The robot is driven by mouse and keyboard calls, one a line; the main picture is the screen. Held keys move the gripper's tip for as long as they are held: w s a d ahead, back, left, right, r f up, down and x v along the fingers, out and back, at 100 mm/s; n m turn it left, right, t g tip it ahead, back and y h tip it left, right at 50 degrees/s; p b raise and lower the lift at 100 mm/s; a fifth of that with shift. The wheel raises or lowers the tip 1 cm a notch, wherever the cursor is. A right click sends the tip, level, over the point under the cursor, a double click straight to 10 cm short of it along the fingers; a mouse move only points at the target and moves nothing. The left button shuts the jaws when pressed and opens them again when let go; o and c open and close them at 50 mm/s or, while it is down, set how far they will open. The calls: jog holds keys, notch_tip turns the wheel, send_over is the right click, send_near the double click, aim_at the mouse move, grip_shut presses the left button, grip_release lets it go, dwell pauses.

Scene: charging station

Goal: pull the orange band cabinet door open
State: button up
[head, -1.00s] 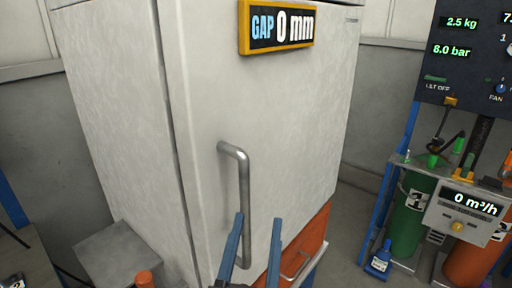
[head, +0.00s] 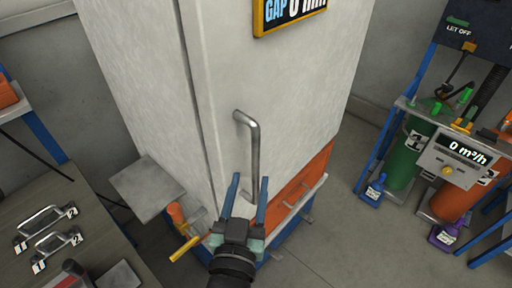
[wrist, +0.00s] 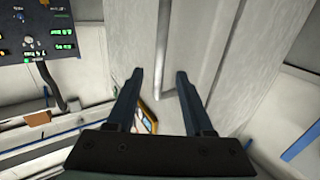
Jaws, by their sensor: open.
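The tall white cabinet (head: 300,95) has an orange band (head: 296,195) low on its front. Its door is shut, with no open gap at the edge. A grey vertical bar handle (head: 254,145) is on the door. My gripper (head: 249,181) is open and empty in front of the handle's lower part, which shows between the fingers. In the wrist view the handle (wrist: 164,45) also lines up between the open fingertips (wrist: 159,73). I cannot tell how far the bar is from the fingers. A display (head: 290,14) on the door is cut off at the top.
A second, slanted handle (head: 306,190) is on the orange band. A bench (head: 85,225) with numbered handles is at lower left. Gas cylinders (head: 405,150) stand at right.

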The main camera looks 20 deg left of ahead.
aim_at(255, 158)
jog(key=p+x, duration=0.2)
jog(key=x, duration=0.6)
jog(key=shift+w, duration=0.1)
grip_shut()
dwell(1.3)
